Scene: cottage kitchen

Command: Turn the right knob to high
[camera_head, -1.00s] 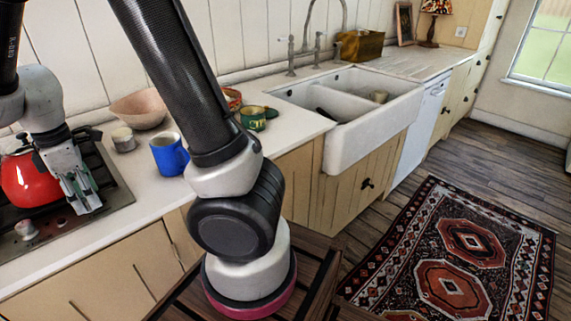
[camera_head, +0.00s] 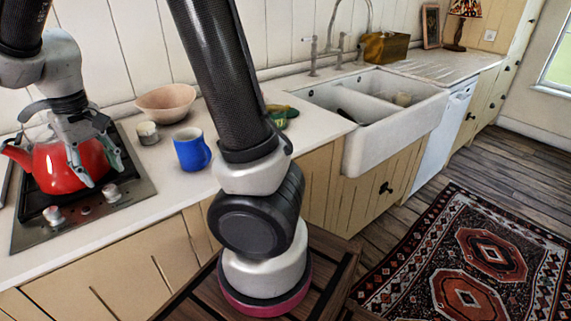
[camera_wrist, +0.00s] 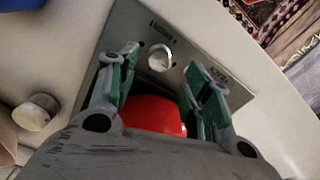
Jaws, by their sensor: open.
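The cooktop (camera_head: 140,200) has two pale knobs on its front strip. The right knob (camera_head: 112,192) is uncovered in the head view; the left knob (camera_head: 53,215) sits to its lower left. My gripper (camera_head: 101,171) is open and points down, just above the right knob and in front of the red kettle (camera_head: 60,172). In the wrist view the right knob (camera_wrist: 160,57) shows between the open fingertips (camera_wrist: 161,62), apart from both, with small lettering beside it. I cannot tell which setting it points to. The kettle (camera_wrist: 155,113) shows below it, partly hidden by my gripper.
A blue mug (camera_head: 190,150), a small jar (camera_head: 147,133) and a pink bowl (camera_head: 166,103) stand on the counter right of the cooktop. The white sink (camera_head: 400,130) is further right. The counter in front of the mug is clear.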

